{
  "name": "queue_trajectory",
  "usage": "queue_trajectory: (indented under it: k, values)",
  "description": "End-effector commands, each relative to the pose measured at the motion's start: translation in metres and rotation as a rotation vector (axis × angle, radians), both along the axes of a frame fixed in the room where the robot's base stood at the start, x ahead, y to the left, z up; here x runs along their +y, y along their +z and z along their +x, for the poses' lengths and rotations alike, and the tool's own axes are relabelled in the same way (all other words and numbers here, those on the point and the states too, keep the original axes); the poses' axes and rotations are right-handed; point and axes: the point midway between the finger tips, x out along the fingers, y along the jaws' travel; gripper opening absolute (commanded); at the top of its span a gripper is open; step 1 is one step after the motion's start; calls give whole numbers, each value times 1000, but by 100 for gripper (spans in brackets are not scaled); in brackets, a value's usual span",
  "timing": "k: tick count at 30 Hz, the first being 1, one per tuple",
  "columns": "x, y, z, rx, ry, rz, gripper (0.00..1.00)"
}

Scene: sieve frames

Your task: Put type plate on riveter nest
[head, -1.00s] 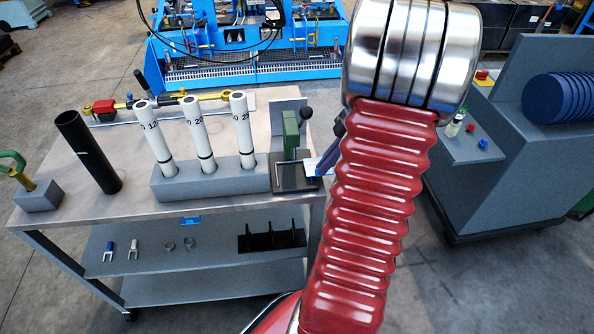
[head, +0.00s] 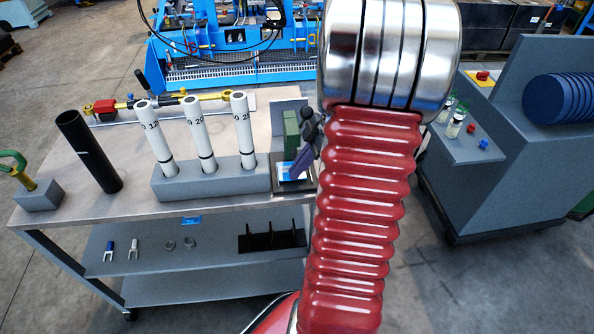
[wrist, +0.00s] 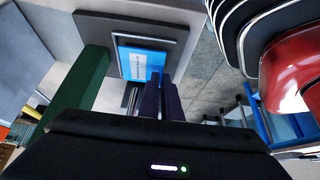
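The type plate (head: 291,170) is a small blue and white card. It also shows in the wrist view (wrist: 138,62). My gripper (wrist: 160,80), with dark purple fingers, is shut on its near right edge; the gripper also shows in the head view (head: 300,165). The riveter (head: 291,130) has a green column and a dark lever, and the column shows at left in the wrist view (wrist: 75,95). Its dark nest base (wrist: 100,26) lies behind the type plate in the wrist view. The plate overlaps the base; whether they touch I cannot tell.
The grey block (head: 215,180) with several white labelled tubes stands left of the riveter on the trolley top (head: 110,205). A black tube (head: 90,150) stands farther left. A grey machine (head: 520,170) with small bottles is at right.

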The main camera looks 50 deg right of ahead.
Motion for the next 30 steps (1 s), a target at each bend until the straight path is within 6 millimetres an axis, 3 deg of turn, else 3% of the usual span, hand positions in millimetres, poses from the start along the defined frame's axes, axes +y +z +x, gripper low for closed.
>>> queue_trajectory:
  k: [9, 10, 17, 30]
  values:
    - [0, -10, -2, 4, -2, 3, 0]
    - [0, -10, -2, 4, -1, 4, 7]
    - [-1, -9, -2, 3, -2, 2, 23]
    - [-5, 0, -4, 0, -3, 0, 23]
